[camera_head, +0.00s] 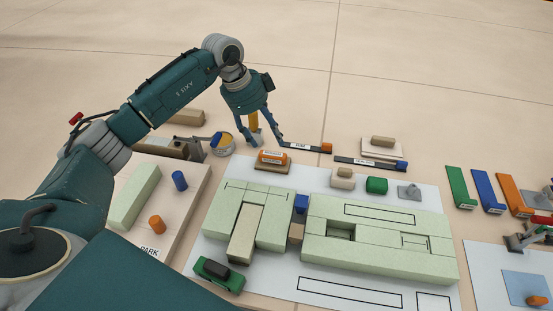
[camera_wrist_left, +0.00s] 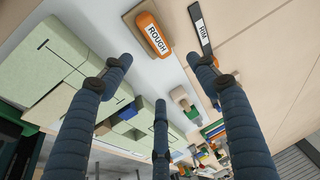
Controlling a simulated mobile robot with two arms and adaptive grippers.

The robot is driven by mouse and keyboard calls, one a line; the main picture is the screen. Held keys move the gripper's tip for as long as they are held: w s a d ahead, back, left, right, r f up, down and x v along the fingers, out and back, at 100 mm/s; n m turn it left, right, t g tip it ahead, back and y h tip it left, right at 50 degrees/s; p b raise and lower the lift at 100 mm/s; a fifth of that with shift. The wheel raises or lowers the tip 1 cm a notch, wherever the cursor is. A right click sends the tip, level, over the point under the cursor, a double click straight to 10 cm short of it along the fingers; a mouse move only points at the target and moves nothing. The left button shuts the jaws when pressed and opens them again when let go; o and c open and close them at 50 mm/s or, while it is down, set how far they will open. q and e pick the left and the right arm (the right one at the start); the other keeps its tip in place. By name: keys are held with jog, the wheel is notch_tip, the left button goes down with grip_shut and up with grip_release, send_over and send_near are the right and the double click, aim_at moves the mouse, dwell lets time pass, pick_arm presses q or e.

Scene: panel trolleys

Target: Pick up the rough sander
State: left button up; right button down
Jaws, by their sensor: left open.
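The rough sander (camera_head: 272,158) is an orange-topped block on a tan base, on the white sheet behind the pale green panels. In the left wrist view the orange sander (camera_wrist_left: 153,36), labelled ROUGH, lies beyond the fingertips, between the upper two fingers' directions. My left gripper (camera_head: 265,141) is open and empty, just behind and above the sander in the head view. Its three spread fingers also show in the left wrist view (camera_wrist_left: 160,72). No finger visibly touches the sander. My right gripper is not in view.
Pale green panels (camera_head: 375,235) fill the middle front. A bar labelled RIM (camera_wrist_left: 201,28) lies beside the sander. A tub (camera_head: 222,145) stands to its left; a beige block (camera_head: 343,179) and a green block (camera_head: 377,185) lie to its right. The floor behind is clear.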

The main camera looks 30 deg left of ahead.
aim_at(272, 156)
pick_arm(q)
jog(key=shift+n+y, duration=0.3)
jog(key=shift+y, duration=0.1)
jog(key=x, duration=0.3)
jog(key=a+p+x, duration=0.1)
jog(key=x, duration=0.5)
jog(key=shift+s+a+f, duration=0.25)
jog(key=shift+s+f, duration=0.05)
jog(key=shift+f, duration=0.35)
jog(key=shift+w+f, duration=0.1)
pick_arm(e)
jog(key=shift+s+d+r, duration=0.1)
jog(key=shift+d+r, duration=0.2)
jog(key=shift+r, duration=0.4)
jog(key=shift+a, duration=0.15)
pick_arm(q)
jog(key=shift+f+p, duration=0.25)
jog(key=shift+p, duration=0.1)
jog(key=c, duration=1.4)
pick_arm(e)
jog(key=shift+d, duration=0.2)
